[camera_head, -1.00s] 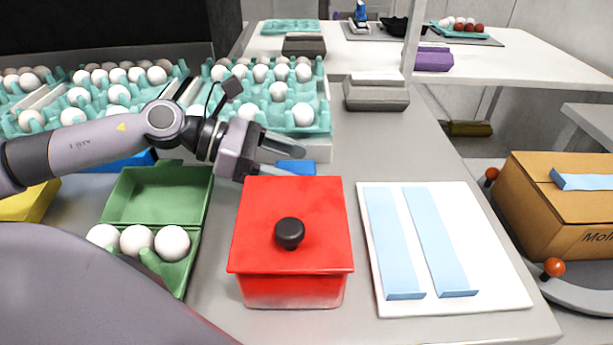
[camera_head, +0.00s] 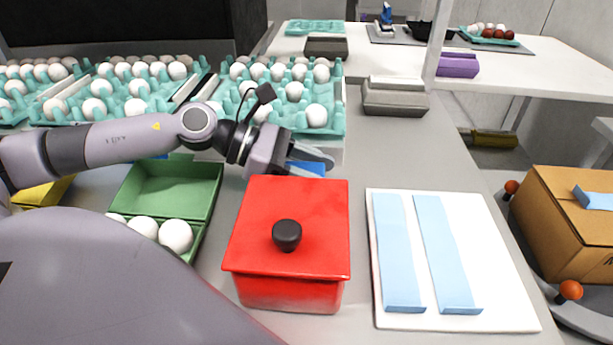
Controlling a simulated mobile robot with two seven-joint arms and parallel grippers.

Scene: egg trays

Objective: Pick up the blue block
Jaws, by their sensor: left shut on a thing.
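The blue block (camera_head: 308,169) is just behind the red box, near the front edge of the egg trays. It is partly hidden by my gripper and the red box. My left gripper (camera_head: 312,161) reaches in from the left and is shut on the blue block, its fingers at the block's sides. I cannot tell whether the block is clear of the table. My right gripper is not in view.
The red lidded box (camera_head: 252,210) with a black knob stands right in front. A green carton (camera_head: 175,192) with white eggs is to the left. Teal egg trays (camera_head: 335,90) lie behind. A white board (camera_head: 400,318) with two light-blue strips lies right. A grey carton (camera_head: 394,101) is behind it.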

